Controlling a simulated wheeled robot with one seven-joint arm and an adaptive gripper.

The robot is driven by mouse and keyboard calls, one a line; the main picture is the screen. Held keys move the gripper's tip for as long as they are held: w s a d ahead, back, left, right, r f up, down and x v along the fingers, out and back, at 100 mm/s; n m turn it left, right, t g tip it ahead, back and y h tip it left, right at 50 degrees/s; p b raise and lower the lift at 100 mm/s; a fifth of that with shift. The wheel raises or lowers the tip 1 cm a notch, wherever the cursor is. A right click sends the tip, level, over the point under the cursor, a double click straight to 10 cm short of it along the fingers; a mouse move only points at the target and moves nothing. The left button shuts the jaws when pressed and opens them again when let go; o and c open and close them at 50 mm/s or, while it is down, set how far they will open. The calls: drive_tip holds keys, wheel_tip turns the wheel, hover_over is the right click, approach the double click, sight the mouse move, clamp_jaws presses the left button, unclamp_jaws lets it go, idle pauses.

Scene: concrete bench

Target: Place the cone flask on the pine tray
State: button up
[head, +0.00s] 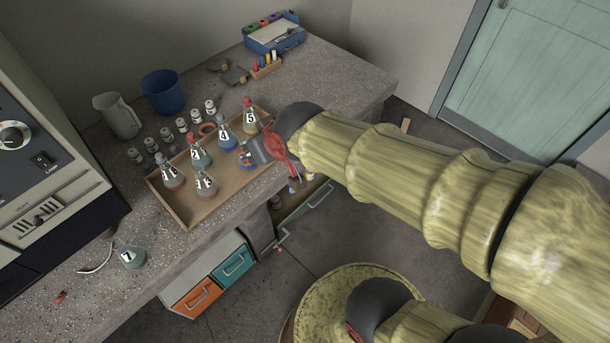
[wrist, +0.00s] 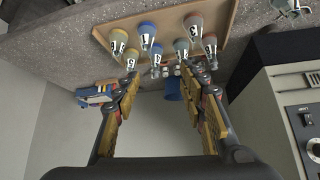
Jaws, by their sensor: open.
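A similar flask shows at the top right edge of the wrist view (wrist: 290,5). The pine tray (head: 181,207) lies on the bench and holds several numbered cone flasks with coloured contents; its bare floor shows in the wrist view (wrist: 170,16). My gripper (head: 257,152) is over the tray's right part, far from flask 7. In the wrist view my gripper (wrist: 160,76) is open, with nothing held; its fingers partly hide the flasks.
A grey pitcher (head: 118,116), a blue bin (head: 163,92) and several small jars (head: 183,125) stand behind the tray. A large appliance (head: 45,185) borders the left. A blue box (head: 274,36) sits at the back. The bench between flask 7 and the tray is mostly clear.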

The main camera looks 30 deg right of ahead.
drive_tip(key=s+d+r+g, duration=0.1)
drive_tip(key=s+d, duration=0.1)
drive_tip(key=s, duration=0.5)
drive_tip(key=s+d+r+g, duration=0.1)
drive_tip(key=s+r, duration=0.1)
drive_tip(key=s, duration=0.5)
drive_tip(key=shift+d+r+m+h, duration=0.3)
drive_tip(key=shift+d+m, duration=0.05)
drive_tip(key=shift+m, duration=0.05)
drive_tip(key=shift+c, duration=0.9)
